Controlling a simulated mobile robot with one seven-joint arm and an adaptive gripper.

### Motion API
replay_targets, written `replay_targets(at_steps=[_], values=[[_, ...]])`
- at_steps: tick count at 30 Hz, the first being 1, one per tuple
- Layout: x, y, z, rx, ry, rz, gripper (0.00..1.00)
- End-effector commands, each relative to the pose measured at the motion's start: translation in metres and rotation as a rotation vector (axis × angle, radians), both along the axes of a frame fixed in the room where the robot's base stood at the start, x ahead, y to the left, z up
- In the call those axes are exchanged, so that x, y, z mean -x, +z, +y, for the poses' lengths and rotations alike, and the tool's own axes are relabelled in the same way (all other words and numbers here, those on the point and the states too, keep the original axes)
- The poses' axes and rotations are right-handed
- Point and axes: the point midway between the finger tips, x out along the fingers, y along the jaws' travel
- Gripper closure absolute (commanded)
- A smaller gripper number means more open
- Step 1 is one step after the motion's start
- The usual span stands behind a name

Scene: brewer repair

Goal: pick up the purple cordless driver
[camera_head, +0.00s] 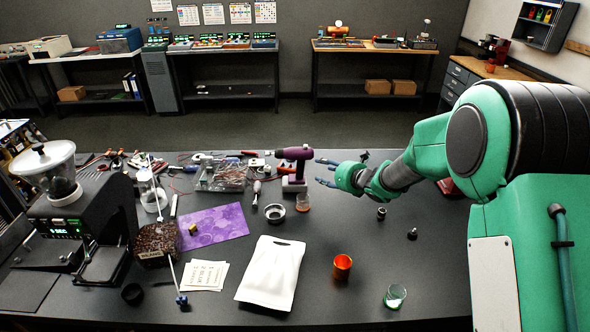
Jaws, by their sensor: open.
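A small gap seems to lie between the fingertips and the driver; the exact depth is hard to tell.
A small amber jar (303,203) and a metal ring (275,213) stand in front of the driver. A tray of parts (221,176) lies left of it. The table's right middle is mostly clear.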

Motion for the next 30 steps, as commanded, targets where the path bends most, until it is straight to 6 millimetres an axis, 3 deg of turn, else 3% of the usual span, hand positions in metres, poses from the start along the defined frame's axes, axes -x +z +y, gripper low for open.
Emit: replay_targets(at_steps=[3,7,22,30], values=[[-0.002,-0.020,0.013,0.056,0.098,-0.048,0.53],[-0.001,-0.030,0.020,0.087,0.151,-0.078,0.53],[-0.004,-0.032,0.023,0.092,0.159,-0.083,0.53],[-0.023,-0.042,0.038,0.091,0.160,-0.083,0.53]])
